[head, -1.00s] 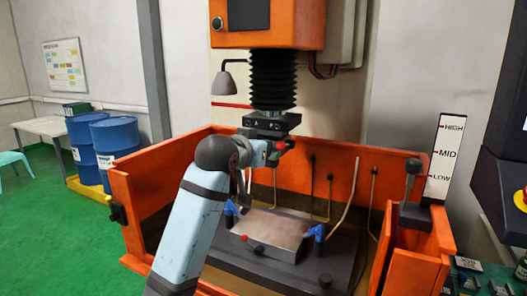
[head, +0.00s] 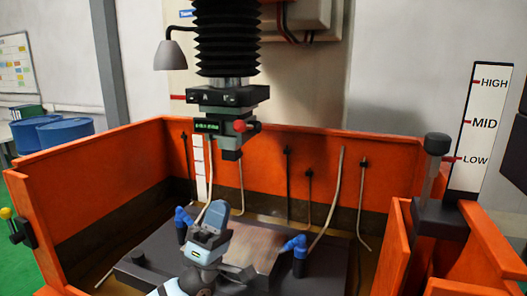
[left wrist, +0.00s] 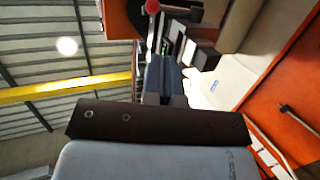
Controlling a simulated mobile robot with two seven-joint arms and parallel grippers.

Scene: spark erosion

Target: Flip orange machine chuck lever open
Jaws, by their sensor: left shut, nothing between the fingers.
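The chuck (head: 215,122) hangs under the black bellows of the orange machine. Its lever, with a red ball knob (head: 240,126), sits at the chuck's front right. The knob also shows at the top of the left wrist view (left wrist: 152,7). My left gripper (head: 234,180) is below the chuck and apart from it, fingers pointing up, shut and empty. In the left wrist view its fingers (left wrist: 163,62) point toward the chuck (left wrist: 183,22). I cannot tell how far the lever is turned. My right gripper is not in view.
An orange-walled tank (head: 330,170) surrounds the work area. Blue clamps (head: 298,246) flank a metal block (head: 252,246) below my gripper. Several thin pipes rise at the tank's back wall. A lamp (head: 170,55) hangs at upper left. A level gauge (head: 478,125) stands at right.

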